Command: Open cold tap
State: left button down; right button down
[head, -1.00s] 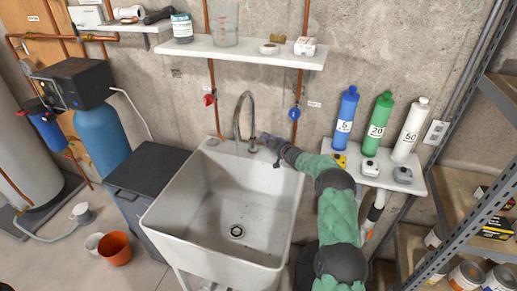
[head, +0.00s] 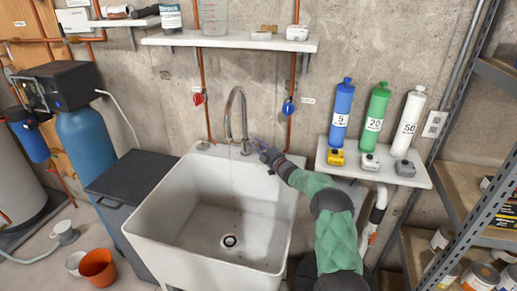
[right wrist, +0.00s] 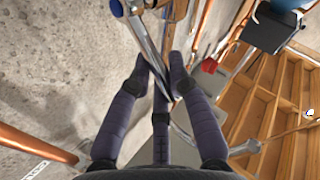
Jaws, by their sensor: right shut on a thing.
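The sink tap's curved metal spout (head: 232,105) rises from the back rim of the white sink (head: 160,228). A small tap knob (head: 203,145) shows left of the spout. My right gripper (head: 260,147) is at the back rim, just right of the spout's base. It is shut on the cold tap, which its fingers hide in the head view. In the wrist view my purple fingers (right wrist: 160,70) are close together, with a shiny metal bar (right wrist: 148,40) passing between them. A faint thin line hangs under the spout; I cannot tell if it is water. My left gripper is not in view.
A red valve (head: 198,98) and a blue valve (head: 289,107) sit on copper pipes above the sink. A side shelf (head: 375,172) at right carries blue, green and white bottles. A metal rack (head: 455,150) stands far right. The sink basin is empty.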

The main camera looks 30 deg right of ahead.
jog(key=shift+f, duration=0.15)
jog(key=c, duration=1.1)
grip_release()
jog(key=s, duration=0.4)
jog(key=s+f, duration=0.1)
jog(key=s, duration=0.7)
jog(key=shift+d+f, duration=0.3)
jog(key=shift+d, duration=0.05)
jog(key=shift+r, duration=0.1)
